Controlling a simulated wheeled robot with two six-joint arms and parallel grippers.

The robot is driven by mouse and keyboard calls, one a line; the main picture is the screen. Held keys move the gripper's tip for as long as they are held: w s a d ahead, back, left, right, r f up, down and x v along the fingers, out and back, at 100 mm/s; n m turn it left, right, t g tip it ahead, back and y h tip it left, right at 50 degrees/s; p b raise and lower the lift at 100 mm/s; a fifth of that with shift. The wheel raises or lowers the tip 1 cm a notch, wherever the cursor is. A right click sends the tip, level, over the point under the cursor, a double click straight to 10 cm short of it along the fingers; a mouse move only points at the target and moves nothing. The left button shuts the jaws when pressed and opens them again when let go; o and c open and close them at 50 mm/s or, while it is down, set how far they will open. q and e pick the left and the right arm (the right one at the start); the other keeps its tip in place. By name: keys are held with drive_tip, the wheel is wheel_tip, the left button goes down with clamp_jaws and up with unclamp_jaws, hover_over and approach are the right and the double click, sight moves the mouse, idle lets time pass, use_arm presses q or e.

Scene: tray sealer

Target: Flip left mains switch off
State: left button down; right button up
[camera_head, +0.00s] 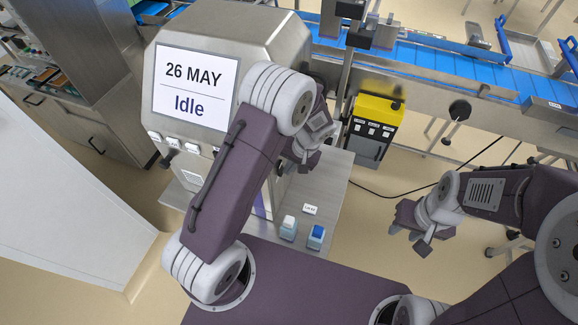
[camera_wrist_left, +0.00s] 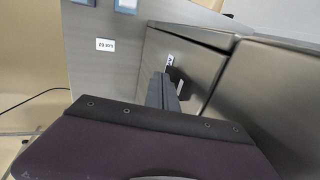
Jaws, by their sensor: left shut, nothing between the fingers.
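The tray sealer (camera_head: 222,38) stands at the upper left, its screen (camera_head: 195,85) reading "26 MAY Idle". In the left wrist view a small dark switch-like part (camera_wrist_left: 178,76) sits on the sealer's grey metal side, beside a small white label (camera_wrist_left: 168,61). I cannot tell whether it is on or off. My left gripper (camera_head: 284,168) is at the sealer's right side. In the left wrist view its fingers (camera_wrist_left: 162,92) are shut and empty, close to the dark part; contact cannot be told. My right gripper (camera_head: 408,238) is open and empty, away from the sealer.
A yellow and grey box (camera_head: 376,120) stands under the blue conveyor (camera_head: 440,68). A black cable lies on the floor.

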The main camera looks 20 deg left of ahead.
use_arm(q)
drive_tip(key=shift+a+f+y+b, duration=0.2)
drive_tip(key=shift+y+b, duration=0.3)
drive_tip(key=shift+b, duration=0.35)
drive_tip(key=shift+r, duration=0.15)
